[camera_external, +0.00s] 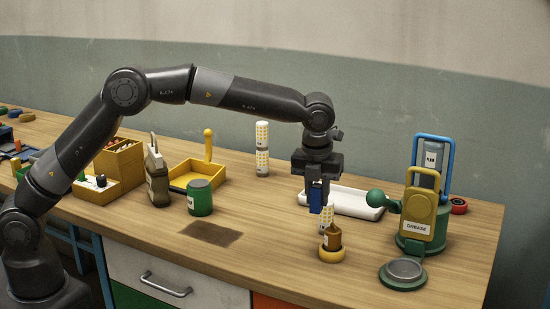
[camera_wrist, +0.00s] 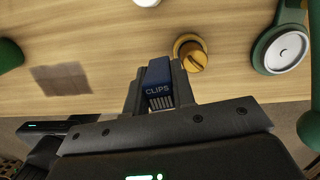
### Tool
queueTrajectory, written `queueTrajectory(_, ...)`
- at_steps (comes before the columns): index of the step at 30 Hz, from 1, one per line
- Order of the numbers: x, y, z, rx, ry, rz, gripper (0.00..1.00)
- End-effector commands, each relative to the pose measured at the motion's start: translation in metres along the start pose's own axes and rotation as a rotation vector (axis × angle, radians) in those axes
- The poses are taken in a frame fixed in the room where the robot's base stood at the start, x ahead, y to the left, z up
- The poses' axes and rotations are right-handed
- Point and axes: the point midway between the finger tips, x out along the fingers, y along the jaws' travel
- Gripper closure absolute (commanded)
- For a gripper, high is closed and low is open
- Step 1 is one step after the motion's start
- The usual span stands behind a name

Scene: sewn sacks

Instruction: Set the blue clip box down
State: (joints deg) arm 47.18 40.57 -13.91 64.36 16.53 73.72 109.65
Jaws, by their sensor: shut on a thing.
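The blue clip box (camera_wrist: 158,80), marked "CLIPS", is between the fingers of my gripper (camera_wrist: 160,98) in the wrist view. In the external view, my gripper (camera_external: 318,190) points down over the workbench, shut on the blue box (camera_external: 315,208). The box looks held above the bench top (camera_external: 270,245).
A dark brown patch (camera_external: 214,234) lies on the bench left of the gripper. A green can (camera_external: 200,198) stands behind it. A white tray (camera_external: 345,203) lies behind the gripper. A green-and-yellow grease unit (camera_external: 418,215) stands at right. Bare wood shows between the patch and the yellow base.

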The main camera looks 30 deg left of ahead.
Motion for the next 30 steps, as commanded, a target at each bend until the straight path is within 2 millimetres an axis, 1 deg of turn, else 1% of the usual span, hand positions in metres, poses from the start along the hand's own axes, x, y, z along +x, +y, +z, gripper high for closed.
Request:
queueTrajectory(1, 0.004, 0.011, 0.029, -0.036, -0.001, 0.005, 0.99)
queueTrajectory(2, 0.006, 0.017, 0.044, -0.054, -0.001, 0.007, 0.99)
queueTrajectory(3, 0.008, 0.026, 0.064, -0.077, -0.002, 0.01, 0.99)
queueTrajectory(5, 0.012, 0.039, 0.093, -0.111, -0.004, 0.013, 0.99)
queueTrajectory(6, 0.014, 0.049, 0.111, -0.13, -0.005, 0.015, 0.99)
queueTrajectory(9, 0.017, 0.072, 0.15, -0.176, -0.01, 0.021, 0.99)
queueTrajectory(12, 0.02, 0.092, 0.179, -0.209, -0.014, 0.025, 0.99)
queueTrajectory(15, 0.021, 0.105, 0.198, -0.231, -0.018, 0.026, 0.99)
queueTrajectory(20, 0.027, 0.118, 0.216, -0.247, -0.02, 0.03, 0.99)
queueTrajectory(23, 0.038, 0.126, 0.229, -0.248, -0.02, 0.031, 0.99)
queueTrajectory(30, 0.078, 0.15, 0.274, -0.25, -0.02, 0.032, 0.99)
